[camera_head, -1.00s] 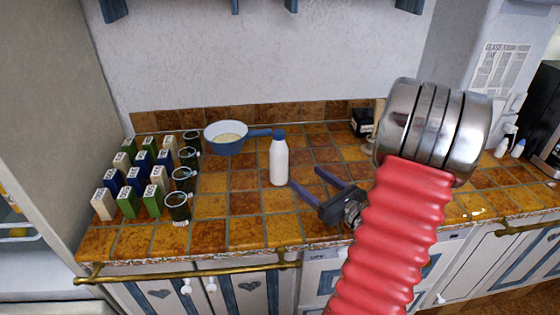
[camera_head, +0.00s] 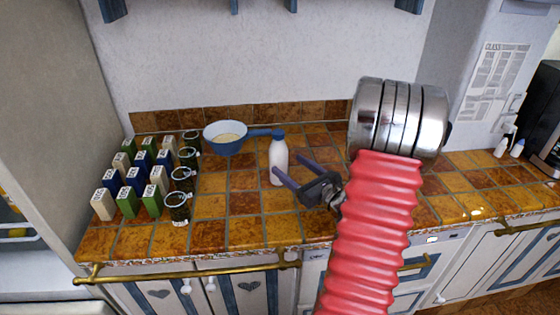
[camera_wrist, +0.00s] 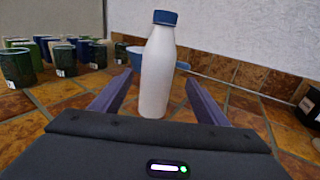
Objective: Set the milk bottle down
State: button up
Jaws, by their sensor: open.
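The white milk bottle (camera_head: 278,162) with a blue cap stands upright on the tiled counter. In the wrist view the bottle (camera_wrist: 157,75) stands just ahead, in the gap between my two fingers. My gripper (camera_head: 288,168) is open, with its dark fingers spread wide. In the wrist view my gripper (camera_wrist: 155,92) shows a clear gap on each side of the bottle. The lower part of the bottle shows against the tiles.
A blue pan (camera_head: 228,138) with pale contents sits behind the bottle, its handle reaching behind the cap. Several cartons (camera_head: 130,180) and dark glass jars (camera_head: 180,208) stand in rows at left. A black item (camera_wrist: 307,103) stands at right.

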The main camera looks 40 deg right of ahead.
aim_at(282, 134)
jog(key=shift+w, duration=0.5)
jog(key=shift+w, duration=0.1)
jog(key=shift+w+a+f, duration=0.1)
jog(key=shift+w+f, duration=0.05)
jog(key=shift+w, duration=2.4)
jog(key=shift+c, duration=0.3)
jog(key=c, duration=1.7)
jog(key=shift+o, duration=0.2)
jog(key=shift+r, duration=0.2)
jog(key=shift+r, duration=4.9)
